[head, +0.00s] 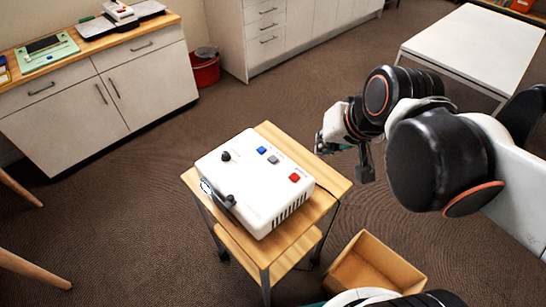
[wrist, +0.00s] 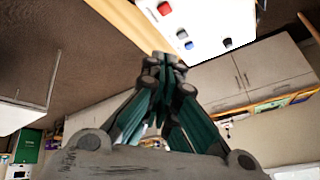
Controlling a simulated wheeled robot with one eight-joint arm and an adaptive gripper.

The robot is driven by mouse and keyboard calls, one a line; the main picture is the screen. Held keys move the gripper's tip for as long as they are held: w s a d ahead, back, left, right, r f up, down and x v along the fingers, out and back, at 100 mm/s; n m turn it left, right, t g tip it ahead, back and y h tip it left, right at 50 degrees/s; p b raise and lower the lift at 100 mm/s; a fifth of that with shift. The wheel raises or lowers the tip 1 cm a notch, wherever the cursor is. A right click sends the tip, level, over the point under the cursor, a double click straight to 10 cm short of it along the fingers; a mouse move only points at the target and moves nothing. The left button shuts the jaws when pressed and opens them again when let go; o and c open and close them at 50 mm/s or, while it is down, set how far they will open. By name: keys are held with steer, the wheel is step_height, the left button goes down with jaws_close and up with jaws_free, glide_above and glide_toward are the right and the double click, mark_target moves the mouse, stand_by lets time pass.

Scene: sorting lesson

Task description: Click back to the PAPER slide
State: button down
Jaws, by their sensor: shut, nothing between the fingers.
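A white projector-like box (head: 255,200) stands on a small wooden stand. Its top carries a blue button (head: 261,150), a grey button (head: 272,159), a red button (head: 294,177) and a black knob (head: 225,156). A round lens-like part and a dark piece show at its left side. My gripper (head: 324,143) is shut and empty, in the air to the right of the box's far end and apart from it. In the wrist view my gripper (wrist: 165,60) points toward the box (wrist: 205,15), with the red button (wrist: 164,8) and blue button (wrist: 189,45) beyond the fingertips. No PAPER slide is visible.
The wooden stand (head: 342,185) has a lower shelf. An open cardboard box (head: 375,262) is on the floor at its right. A white table (head: 475,40) stands at the back right, cabinets (head: 95,100) at the left, and a red bin (head: 205,70) behind. Carpet between is clear.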

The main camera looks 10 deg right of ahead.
steer(key=w+a+f+m+g+y+p, duration=0.1)
steer(key=w+a+f+m+g+y, duration=0.2)
steer(key=w, duration=0.4)
steer(key=m+y+p, duration=0.1)
steer(key=m+y, duration=0.4)
steer(key=m, duration=0.1)
glide_above(273, 161)
step_height(273, 161, down, 4)
steer(key=shift+f+g, duration=0.15)
steer(key=shift+g, duration=0.25)
steer(key=shift+f, duration=0.15)
step_height(273, 161, down, 9)
steer(key=b, duration=0.6)
steer(key=shift+r+b, duration=0.2)
steer(key=shift+b, duration=0.15)
steer(key=shift+f, duration=0.1)
steer(key=shift+f+b, duration=0.25)
steer(key=shift+b, duration=0.15)
